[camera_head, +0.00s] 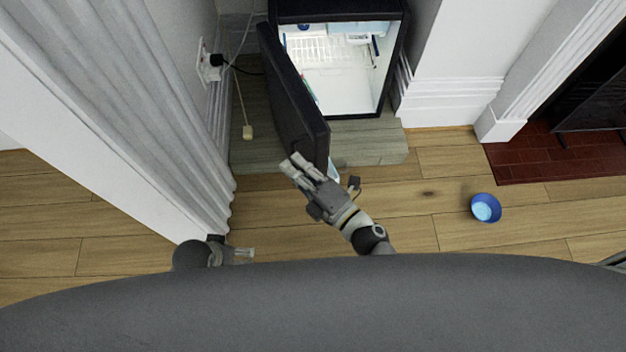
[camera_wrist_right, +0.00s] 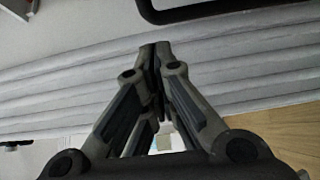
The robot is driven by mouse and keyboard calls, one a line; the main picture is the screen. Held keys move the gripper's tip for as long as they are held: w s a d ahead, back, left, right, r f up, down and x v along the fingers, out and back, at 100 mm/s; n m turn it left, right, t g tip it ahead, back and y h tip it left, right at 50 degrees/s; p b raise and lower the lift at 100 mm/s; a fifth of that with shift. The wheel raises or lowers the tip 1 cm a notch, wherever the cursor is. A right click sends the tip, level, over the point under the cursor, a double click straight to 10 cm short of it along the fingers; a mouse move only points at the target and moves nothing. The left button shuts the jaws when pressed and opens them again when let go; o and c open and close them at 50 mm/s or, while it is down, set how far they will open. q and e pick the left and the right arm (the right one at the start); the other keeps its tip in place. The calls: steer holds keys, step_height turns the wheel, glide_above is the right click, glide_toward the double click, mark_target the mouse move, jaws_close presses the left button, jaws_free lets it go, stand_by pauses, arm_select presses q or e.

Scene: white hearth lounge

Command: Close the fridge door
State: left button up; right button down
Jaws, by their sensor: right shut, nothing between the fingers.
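The small black fridge (camera_head: 393,62) stands at the top middle of the head view. Its white interior is lit and visible. The black fridge door (camera_head: 292,100) stands open, swung out toward me on the left side. My right gripper (camera_head: 292,164) is shut and empty, with its fingertips at the near, free end of the door. I cannot tell whether they touch it. In the right wrist view the closed fingers (camera_wrist_right: 155,50) point toward the pale ribbed surface. My left gripper (camera_head: 245,252) is low at the left, partly hidden by my body, and its opening is unclear.
A blue bowl (camera_head: 485,208) sits on the wooden floor to the right. A brick hearth (camera_head: 555,153) is at the far right.

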mark_target(295, 144)
steer(key=w+d, duration=0.2)
steer(key=d, duration=0.1)
steer(key=shift+d, duration=0.15)
steer(key=shift+d, duration=0.1)
